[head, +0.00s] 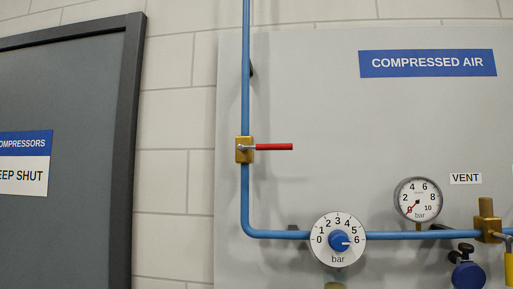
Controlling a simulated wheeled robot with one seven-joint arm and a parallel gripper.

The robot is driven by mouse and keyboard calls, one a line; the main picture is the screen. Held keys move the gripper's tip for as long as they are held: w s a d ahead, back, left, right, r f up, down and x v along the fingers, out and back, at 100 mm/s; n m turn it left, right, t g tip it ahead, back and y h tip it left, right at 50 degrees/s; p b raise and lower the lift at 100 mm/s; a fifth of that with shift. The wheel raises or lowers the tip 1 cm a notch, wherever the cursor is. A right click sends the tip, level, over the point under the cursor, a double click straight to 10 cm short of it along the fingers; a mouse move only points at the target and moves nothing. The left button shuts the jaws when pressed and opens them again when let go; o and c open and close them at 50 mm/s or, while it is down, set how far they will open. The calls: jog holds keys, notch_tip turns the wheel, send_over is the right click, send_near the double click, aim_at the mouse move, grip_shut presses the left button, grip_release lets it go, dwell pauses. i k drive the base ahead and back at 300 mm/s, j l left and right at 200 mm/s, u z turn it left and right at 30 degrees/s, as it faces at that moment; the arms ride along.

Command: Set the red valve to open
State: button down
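The red valve has a brass body (243,150) on a vertical blue pipe in the head view. Its red lever (274,147) points right, horizontal and crosswise to the pipe. My gripper is not in view, and nothing touches the lever.
A pressure gauge (418,200) and a regulator dial (338,240) with a blue knob sit on the lower pipe (395,236). Another brass valve (488,228) with a yellow handle (509,268) is at the right edge. A grey door (70,90) stands at left. The wall around the red lever is clear.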

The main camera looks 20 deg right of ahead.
aim_at(265, 146)
jog(key=i+j+z, duration=0.1)
jog(key=j+z, duration=0.15)
jog(key=z, duration=0.15)
jog(key=j+z, duration=0.2)
jog(key=z, duration=0.2)
